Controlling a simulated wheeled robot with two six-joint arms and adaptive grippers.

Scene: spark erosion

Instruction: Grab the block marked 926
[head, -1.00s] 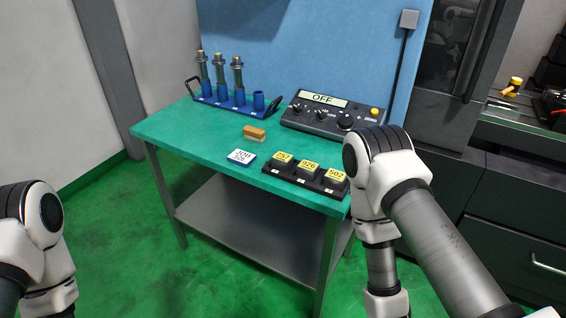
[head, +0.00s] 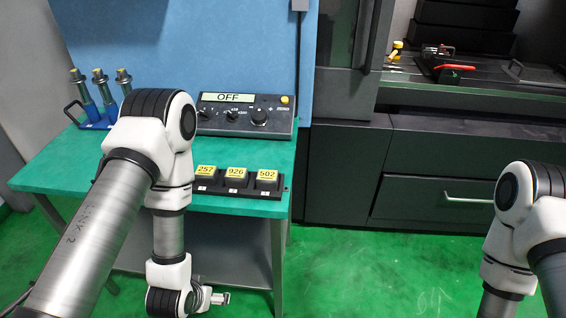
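The block marked 926 (head: 236,175) is dark with a yellow top label. It sits in the middle seat of a black holder (head: 279,193) near the front edge of the green table. The block marked 257 (head: 205,174) is on its left and the block marked 502 (head: 267,179) on its right. My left gripper (head: 222,298) hangs low in front of the table, below the tabletop and apart from the blocks. It is too small to tell whether it is open. My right arm shows at the right edge, but its gripper is out of view.
A control box (head: 238,123) reading OFF stands behind the blocks. A blue rack (head: 97,124) with several upright tools is at the back left of the green table (head: 55,172). A dark machine (head: 430,175) stands right of the table. Green floor lies clear in front.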

